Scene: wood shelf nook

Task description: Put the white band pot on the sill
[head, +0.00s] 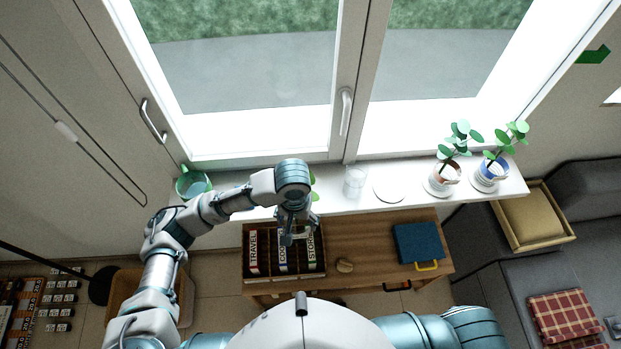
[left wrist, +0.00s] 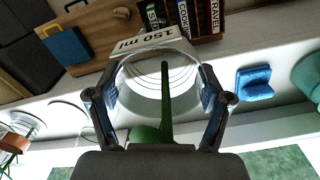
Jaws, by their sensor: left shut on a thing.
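My left gripper (head: 296,228) points down over the bench, in front of the sill (head: 335,203). In the left wrist view its fingers (left wrist: 160,98) are shut around a pale, clear-looking pot with a green stem in it. The white band (left wrist: 147,42) on this pot reads "150 ml", so I take it as the white band pot. In the head view the pot is mostly hidden by the gripper; green leaves (head: 314,188) show beside my wrist. An empty white saucer (head: 388,191) lies on the sill. My right gripper is not in view.
Two potted plants, one brown (head: 446,173) and one blue (head: 492,173), stand at the sill's right. Books in a crate (head: 285,277) and a blue case (head: 417,243) are on the bench.

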